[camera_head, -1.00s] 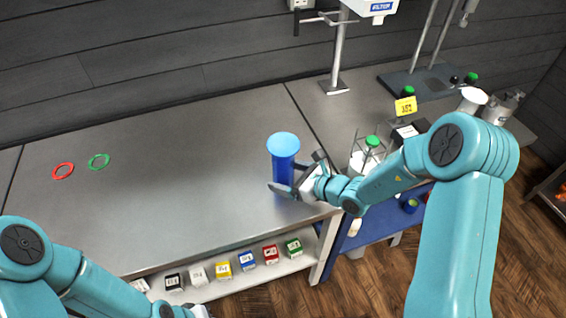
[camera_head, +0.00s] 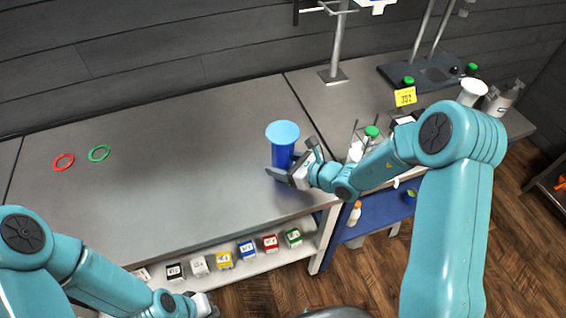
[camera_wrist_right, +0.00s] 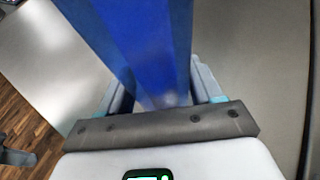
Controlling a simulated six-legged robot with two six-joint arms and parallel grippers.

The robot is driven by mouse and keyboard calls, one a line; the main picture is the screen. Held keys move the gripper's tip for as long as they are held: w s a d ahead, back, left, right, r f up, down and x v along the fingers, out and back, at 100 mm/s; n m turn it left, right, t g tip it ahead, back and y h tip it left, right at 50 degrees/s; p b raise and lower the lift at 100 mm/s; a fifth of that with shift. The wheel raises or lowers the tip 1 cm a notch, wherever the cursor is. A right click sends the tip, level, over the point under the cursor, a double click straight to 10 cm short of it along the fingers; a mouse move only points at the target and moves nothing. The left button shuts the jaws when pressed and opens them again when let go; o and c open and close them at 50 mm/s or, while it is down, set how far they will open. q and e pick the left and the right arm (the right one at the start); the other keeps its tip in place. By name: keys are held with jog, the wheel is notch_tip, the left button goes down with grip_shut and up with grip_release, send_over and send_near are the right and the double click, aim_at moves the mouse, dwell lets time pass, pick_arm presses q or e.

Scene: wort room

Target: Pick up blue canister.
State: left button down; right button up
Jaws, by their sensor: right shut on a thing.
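The blue canister (camera_head: 283,140) is upright near the front right of the grey table, with a light blue lid or top. My right gripper (camera_head: 289,169) is shut on its lower part, one finger on each side. In the right wrist view, the blue canister (camera_wrist_right: 145,45) fills the middle between the two fingers of my right gripper (camera_wrist_right: 160,92). The canister's base is hidden, so I cannot tell whether it touches the table. My left gripper (camera_head: 207,304) shows only in part at the bottom edge, low in front of the table; its jaws cannot be made out.
A red ring (camera_head: 63,162) and a green ring (camera_head: 98,153) lie on the table (camera_head: 170,190) at left. Several coloured boxes stand on the shelf below. Green-capped bottles, a yellow sign (camera_head: 405,97) and a stand (camera_head: 333,76) are at right. The table's middle is clear.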

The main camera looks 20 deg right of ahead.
notch_tip(320, 180, up, 19)
send_over(284, 133)
jog(key=shift+w+r+p, duration=0.1)
jog(key=shift+w+p, duration=0.05)
jog(key=shift+p, duration=0.25)
jog(key=shift+r, duration=0.1)
